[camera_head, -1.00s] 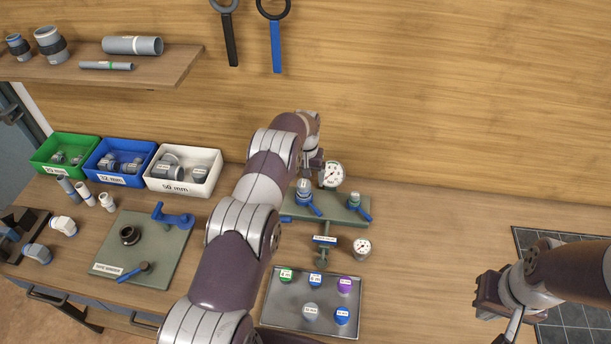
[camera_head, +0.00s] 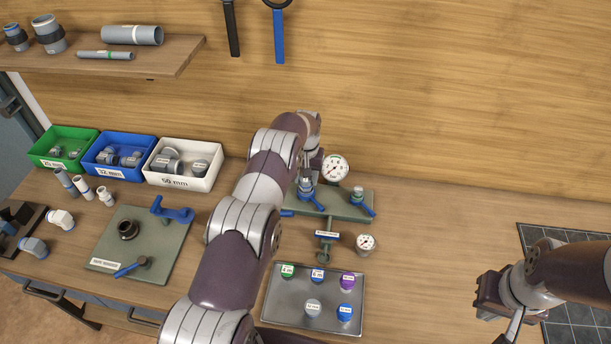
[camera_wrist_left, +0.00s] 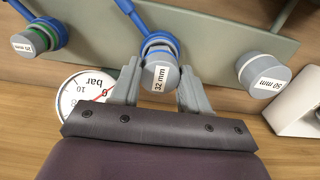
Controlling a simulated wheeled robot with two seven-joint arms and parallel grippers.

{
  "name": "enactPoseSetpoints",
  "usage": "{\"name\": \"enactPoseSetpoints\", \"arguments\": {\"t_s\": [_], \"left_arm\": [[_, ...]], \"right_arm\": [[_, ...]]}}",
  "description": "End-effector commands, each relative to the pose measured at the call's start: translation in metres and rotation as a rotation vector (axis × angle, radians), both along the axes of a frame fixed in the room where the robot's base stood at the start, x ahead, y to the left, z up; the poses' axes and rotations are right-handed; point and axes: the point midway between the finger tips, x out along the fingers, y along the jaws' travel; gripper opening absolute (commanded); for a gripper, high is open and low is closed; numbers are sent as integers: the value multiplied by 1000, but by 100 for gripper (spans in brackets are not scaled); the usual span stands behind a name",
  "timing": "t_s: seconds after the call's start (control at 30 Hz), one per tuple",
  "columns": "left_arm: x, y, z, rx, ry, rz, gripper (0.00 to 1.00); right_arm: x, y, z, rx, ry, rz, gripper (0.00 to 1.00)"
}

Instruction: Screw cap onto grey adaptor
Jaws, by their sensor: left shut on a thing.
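In the left wrist view, a grey piece labelled 32 mm (camera_wrist_left: 160,76) stands on a blue-handled valve of the manifold, with a blue ring below it. I cannot tell whether it is the cap or the adaptor. My left gripper (camera_wrist_left: 160,92) has a finger on each side and is shut on it. In the head view, my left gripper (camera_head: 309,180) is at the left outlet of the manifold (camera_head: 337,203), partly hidden by my arm. My right gripper (camera_head: 484,302) is over the table at the right, its jaw gap unclear.
A metal tray (camera_head: 297,318) with several labelled coloured caps lies in front of the manifold. A pressure gauge (camera_head: 335,168) stands behind, and a smaller gauge (camera_head: 366,243) lies in front. Green (camera_head: 45,160), blue (camera_head: 100,168) and white (camera_head: 200,180) bins stand left. Table between manifold and right arm is clear.

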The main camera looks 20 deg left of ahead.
Motion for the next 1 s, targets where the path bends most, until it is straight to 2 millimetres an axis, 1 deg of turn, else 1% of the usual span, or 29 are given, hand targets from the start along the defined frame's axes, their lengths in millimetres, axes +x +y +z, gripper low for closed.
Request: {"name": "enactPoseSetpoints", "arguments": {"t_s": [0.03, 0.07, 0.1, 0.17, 0.3, 0.37, 0.43, 0.6, 0.67, 0.83, 0.9, 1.0], "left_arm": [[0, -2, 0, -3, 0, -1, 16], [0, -2, 0, -3, 0, -1, 6], [0, -2, 0, -3, 0, -1, 3], [0, -3, -1, -3, 0, -29, 3], [1, -3, -1, -3, -2, -286, 3], [1, -3, -1, -4, -3, -366, 3], [1, -3, -1, -4, -3, -404, 3], [1, -4, -1, -5, -4, -405, 3], [1, -4, -1, -4, -5, -432, 3], [2, -4, 0, -4, -7, -732, 3], [2, -4, 0, -3, -8, -795, 3], [2, -5, 0, -3, -8, -807, 3]], "right_arm": [[0, 0, 0, 0, 0, 0, 0], [0, 0, 0, 0, 0, 0, 0], [0, 0, 0, 0, 0, 0, 0], [0, 0, -1, 0, 0, 0, 0], [0, 0, -3, 0, 0, 0, 0], [0, 0, -3, 0, 0, 0, 0], [0, 0, -3, 0, 0, 0, 0], [0, 0, -3, 0, 0, 0, 0], [0, 0, -3, 0, 0, 0, 0], [0, 0, -3, 0, 0, 0, 0], [0, 0, -3, 0, 0, 0, 0], [0, 0, -3, 0, 0, 0, 0]]}}
